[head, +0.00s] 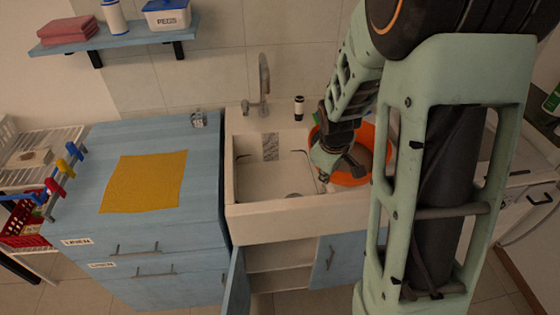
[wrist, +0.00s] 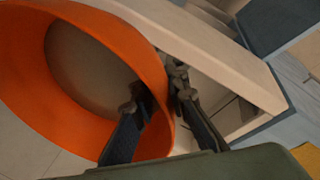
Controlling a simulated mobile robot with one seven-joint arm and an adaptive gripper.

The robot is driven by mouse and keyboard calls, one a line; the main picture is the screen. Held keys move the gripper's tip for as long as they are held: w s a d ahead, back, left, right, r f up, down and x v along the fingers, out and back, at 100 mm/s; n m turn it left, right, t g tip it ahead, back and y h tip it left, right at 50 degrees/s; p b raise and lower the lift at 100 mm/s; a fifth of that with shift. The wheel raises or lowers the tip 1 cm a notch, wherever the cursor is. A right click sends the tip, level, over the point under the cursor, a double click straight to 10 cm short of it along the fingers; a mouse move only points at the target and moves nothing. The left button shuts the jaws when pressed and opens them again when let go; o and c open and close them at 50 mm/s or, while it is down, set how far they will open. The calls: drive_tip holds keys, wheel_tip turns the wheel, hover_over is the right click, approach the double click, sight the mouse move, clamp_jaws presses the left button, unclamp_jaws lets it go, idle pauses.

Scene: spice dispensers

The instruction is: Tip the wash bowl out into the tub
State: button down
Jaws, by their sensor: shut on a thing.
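The wash bowl is a wide orange bowl (head: 381,140) at the right end of the white sink tub (head: 270,216) in the head view. My gripper (head: 345,170) is at the bowl's near left rim. In the wrist view the orange bowl (wrist: 115,32) fills the left side, and my gripper (wrist: 160,92) is shut on its wall, one finger inside and one outside. A plain grey-beige area shows inside the bowl; I cannot tell whether it is liquid or the bottom. My arm hides the bowl's right part. The tub's visible basin looks empty.
A tap (head: 264,82) rises behind the tub, with a small dark-and-white bottle (head: 299,108) on the back ledge. A yellow cloth (head: 144,181) lies on the blue counter at left. A cabinet door (head: 237,285) stands open below the tub.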

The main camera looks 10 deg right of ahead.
drive_tip(key=s+a+m+g+h, duration=0.2)
drive_tip(key=a+m, duration=0.3)
drive_tip(key=m, duration=0.3)
drive_tip(key=shift+s+a+m, duration=0.2)
drive_tip(key=shift+a+m, duration=0.05)
drive_tip(key=shift+m, duration=0.15)
